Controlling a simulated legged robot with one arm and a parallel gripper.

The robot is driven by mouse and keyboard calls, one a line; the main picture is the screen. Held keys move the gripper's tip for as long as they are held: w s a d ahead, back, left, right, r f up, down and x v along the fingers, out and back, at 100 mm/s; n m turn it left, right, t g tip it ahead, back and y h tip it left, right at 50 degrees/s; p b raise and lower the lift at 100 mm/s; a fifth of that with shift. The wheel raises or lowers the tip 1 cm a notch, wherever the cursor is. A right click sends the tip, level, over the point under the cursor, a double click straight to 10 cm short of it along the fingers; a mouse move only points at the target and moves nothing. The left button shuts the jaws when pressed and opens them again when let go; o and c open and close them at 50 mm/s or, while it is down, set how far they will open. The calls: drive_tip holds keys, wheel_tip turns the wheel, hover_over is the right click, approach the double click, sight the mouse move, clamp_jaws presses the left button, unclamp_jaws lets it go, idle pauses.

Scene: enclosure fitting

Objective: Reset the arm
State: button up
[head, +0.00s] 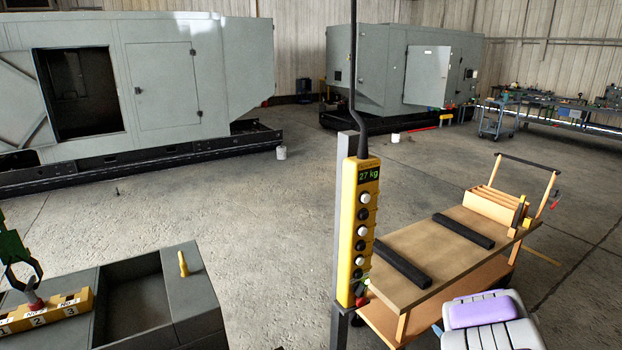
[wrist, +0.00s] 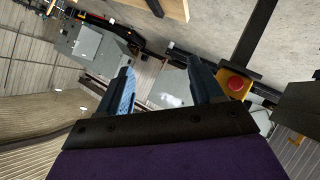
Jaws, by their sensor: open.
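My gripper (wrist: 162,66) shows in the wrist view with its two dark blue fingers spread apart and nothing between them. Behind the fingers is its dark mounting bar and purple body.
A wooden-topped trolley (head: 440,252) with two black strips stands right of the pendant. A dark grey box (head: 190,290) and a numbered yellow block (head: 48,312) under a green claw (head: 18,255) are lower left. Grey enclosures (head: 160,80) stand behind.

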drive_tip(key=s+r+m+g+h, duration=0.5)
drive_tip(key=s+r+m+g, duration=0.1)
drive_tip(key=s+r, duration=0.55)
drive_tip(key=s+a+r+g+y, duration=0.1)
drive_tip(key=s+a+g+y, duration=0.1)
drive_tip(key=s+a, duration=0.6)
drive_tip(key=s+a+r+g+y, duration=0.1)
drive_tip(key=s+a+g, duration=0.2)
drive_tip(key=s+a, duration=0.5)
drive_tip(key=s+a+m+g+y, duration=0.1)
drive_tip(key=s+a, duration=0.7)
drive_tip(key=s, duration=0.9)
drive_tip(key=shift+r+g+y, duration=0.4)
drive_tip(key=shift+g+y, duration=0.4)
drive_tip(key=shift+g, duration=0.3)
